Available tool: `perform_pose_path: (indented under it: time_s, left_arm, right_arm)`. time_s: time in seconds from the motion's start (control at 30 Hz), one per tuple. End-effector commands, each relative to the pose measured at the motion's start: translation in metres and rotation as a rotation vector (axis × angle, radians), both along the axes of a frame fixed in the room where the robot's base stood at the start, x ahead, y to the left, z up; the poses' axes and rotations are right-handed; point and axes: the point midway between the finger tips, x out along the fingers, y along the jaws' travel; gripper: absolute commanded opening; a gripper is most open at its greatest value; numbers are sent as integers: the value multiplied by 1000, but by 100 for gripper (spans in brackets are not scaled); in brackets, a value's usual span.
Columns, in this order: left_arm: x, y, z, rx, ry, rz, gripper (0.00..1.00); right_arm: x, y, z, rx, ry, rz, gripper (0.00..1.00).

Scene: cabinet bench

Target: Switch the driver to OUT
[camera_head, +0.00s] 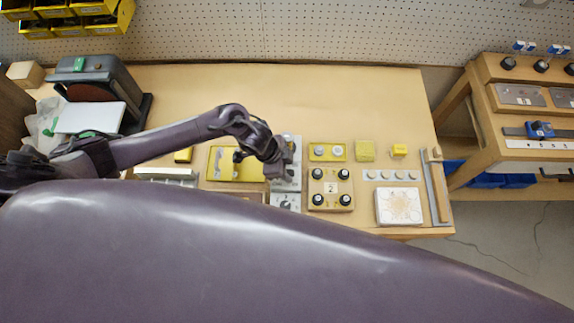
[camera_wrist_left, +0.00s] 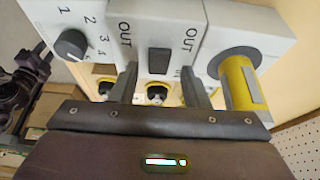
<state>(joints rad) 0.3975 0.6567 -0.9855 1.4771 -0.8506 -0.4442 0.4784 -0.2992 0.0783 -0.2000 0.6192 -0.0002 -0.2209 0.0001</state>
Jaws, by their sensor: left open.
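The driver is a grey-white box (camera_wrist_left: 150,25) with a small black rocker switch (camera_wrist_left: 158,58) and OUT printed on its face, in the left wrist view. Which way the rocker is tilted I cannot tell. My left gripper (camera_wrist_left: 158,78) is open and empty, its two dark fingers pointing at the driver, one to each side of the rocker's lower end. Whether they touch the box is unclear. In the head view my left gripper (camera_head: 275,168) is over the column of grey boxes and hides part of them. My right gripper is out of view.
A numbered dial (camera_wrist_left: 72,44) sits left of the driver and a yellow cylinder (camera_wrist_left: 240,80) right of it. In the head view, a panel with black knobs (camera_head: 331,188) is close to the right of the gripper. The bench's back (camera_head: 300,95) is clear.

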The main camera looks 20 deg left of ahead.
Motion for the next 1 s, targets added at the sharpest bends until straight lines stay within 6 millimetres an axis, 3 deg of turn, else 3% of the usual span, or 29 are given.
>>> perform_pose_path:
  time_s: [0.1, 0.23, 0.57, 0.77, 1.0]
  left_arm:
    - [0, -1, -1, -1, 0, -1, 42]
    - [0, -1, -1, -1, -1, -1, 42]
    - [0, -1, -1, -1, -1, -1, 0]
    - [-1, 2, -4, -41, -9, 2, 0]
    - [-4, 8, -8, -256, -70, 2, 0]
  right_arm:
    - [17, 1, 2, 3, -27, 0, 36]
    - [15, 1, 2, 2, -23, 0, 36]
    - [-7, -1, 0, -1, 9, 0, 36]
    - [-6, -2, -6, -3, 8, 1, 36]
    - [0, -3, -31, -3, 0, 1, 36]
